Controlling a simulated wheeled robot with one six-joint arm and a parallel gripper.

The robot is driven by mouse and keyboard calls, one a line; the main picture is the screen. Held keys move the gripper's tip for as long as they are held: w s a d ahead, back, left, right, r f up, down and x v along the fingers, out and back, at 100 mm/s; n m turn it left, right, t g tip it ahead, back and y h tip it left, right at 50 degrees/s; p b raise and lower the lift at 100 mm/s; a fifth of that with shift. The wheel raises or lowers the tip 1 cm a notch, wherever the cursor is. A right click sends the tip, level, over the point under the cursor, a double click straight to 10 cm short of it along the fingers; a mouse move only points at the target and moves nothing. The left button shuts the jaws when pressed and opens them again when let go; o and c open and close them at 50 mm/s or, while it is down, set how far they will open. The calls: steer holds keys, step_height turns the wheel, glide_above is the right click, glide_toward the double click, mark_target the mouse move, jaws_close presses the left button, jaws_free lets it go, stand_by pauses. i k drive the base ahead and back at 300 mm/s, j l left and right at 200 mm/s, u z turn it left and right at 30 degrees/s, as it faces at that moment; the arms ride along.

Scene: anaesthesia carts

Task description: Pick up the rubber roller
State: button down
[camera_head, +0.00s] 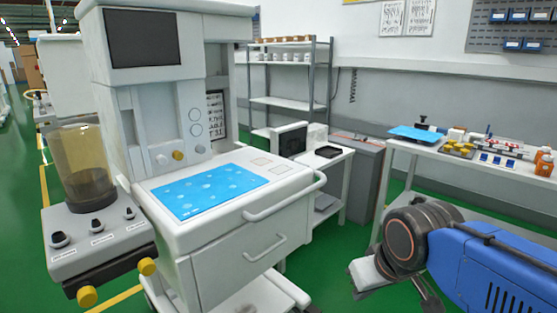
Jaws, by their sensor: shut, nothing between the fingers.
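I cannot make out a rubber roller for certain in the head view. The small items on the right table (400,146) are too small to identify one among them. The blue mat (207,192) on the front cart (226,252) shows only flat pale marks. My arm (495,262) reaches in from the lower right, in front of the right table and apart from the cart. Its dark round joint shows, with a grey part below it. I cannot pick out my gripper's fingers, and nothing held shows.
The right table bears a blue tray (415,133), yellow pieces (457,148) and an orange bottle (544,164). A grey shelf rack (290,103) stands behind. The cart's handle (285,203) sticks out toward my arm. Green floor (325,270) is free between cart and arm.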

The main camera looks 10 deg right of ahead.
mark_target(426, 127)
steer(key=i+l+z, duration=0.1)
steer(key=z, duration=0.5)
steer(key=i+z, duration=0.35)
steer(key=i, duration=0.3)
steer(key=i+z, duration=0.4)
steer(key=i, duration=0.2)
